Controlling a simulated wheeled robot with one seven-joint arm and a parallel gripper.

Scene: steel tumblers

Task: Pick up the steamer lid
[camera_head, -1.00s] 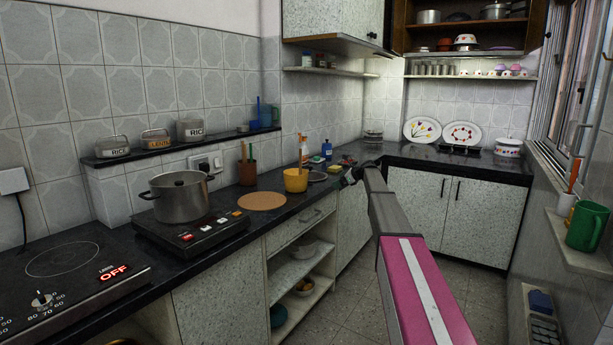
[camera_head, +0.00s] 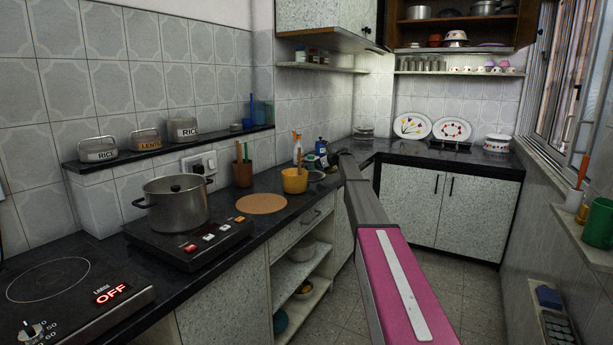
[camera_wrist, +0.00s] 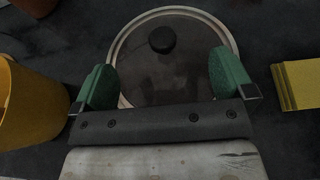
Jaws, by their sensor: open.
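The steamer lid (camera_wrist: 172,75) is a round dark glass lid with a pale metal rim and a black knob (camera_wrist: 162,39). It lies on the dark counter. In the head view the lid (camera_head: 317,176) shows small, just right of the yellow pot. My gripper (camera_wrist: 164,76) is open and empty, with green fingers spread over the near part of the lid, one on each side. The knob is beyond the fingers, roughly midway between them. Height above the lid is hard to tell. In the head view my gripper (camera_head: 328,162) is small and dark at the arm's end.
The yellow pot (camera_wrist: 30,105) stands close to the left finger. A yellow block-like thing (camera_wrist: 298,84) lies right of the right finger. A brown round mat (camera_head: 261,204) and a steel pot (camera_head: 176,203) on a cooktop are farther left along the counter.

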